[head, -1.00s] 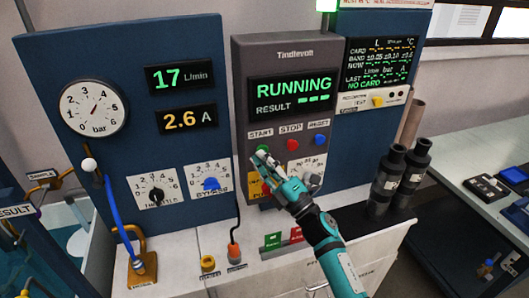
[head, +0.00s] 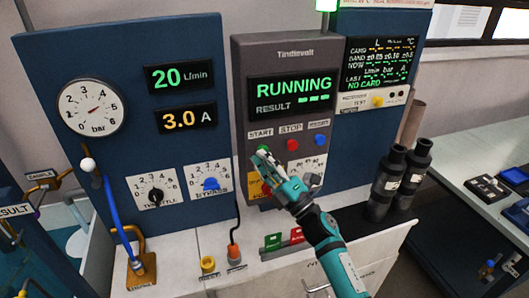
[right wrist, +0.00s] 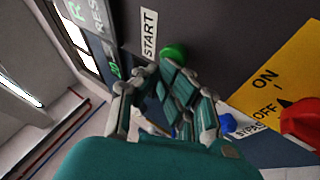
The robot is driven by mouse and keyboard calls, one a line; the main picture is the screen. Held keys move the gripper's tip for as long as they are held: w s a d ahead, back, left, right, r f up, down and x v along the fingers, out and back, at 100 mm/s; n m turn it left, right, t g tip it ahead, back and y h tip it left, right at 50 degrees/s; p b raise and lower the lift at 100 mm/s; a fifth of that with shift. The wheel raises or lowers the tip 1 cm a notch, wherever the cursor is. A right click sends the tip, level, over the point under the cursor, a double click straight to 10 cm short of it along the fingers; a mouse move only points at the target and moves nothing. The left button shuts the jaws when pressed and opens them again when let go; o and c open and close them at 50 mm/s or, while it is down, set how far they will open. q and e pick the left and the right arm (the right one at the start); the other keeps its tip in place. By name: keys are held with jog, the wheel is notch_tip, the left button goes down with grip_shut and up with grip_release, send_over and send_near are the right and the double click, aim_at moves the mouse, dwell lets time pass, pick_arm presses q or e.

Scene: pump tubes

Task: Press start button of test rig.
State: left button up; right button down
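The grey test rig panel (head: 290,60) shows RUNNING in green on its display (head: 292,92). The green start button (head: 262,149) sits under the START label, largely behind my right gripper's tips. My right gripper (head: 265,158) is shut and empty, its fingertips at the button. In the right wrist view the green button (right wrist: 173,52) shows just beyond the fingertips of the gripper (right wrist: 158,70); I cannot tell whether they touch it. My left gripper is not in view.
The red stop button (head: 292,145) and blue reset button (head: 320,140) are close to the right. A red knob (right wrist: 303,120) on a yellow ON/OFF plate (right wrist: 270,85) lies near the gripper. Dark cylinders (head: 385,185) stand to the right.

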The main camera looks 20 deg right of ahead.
jog(key=s+p, duration=0.1)
jog(key=s, duration=0.5)
jog(key=shift+p, duration=0.3)
jog(key=shift+d, duration=0.1)
dwell(0.4)
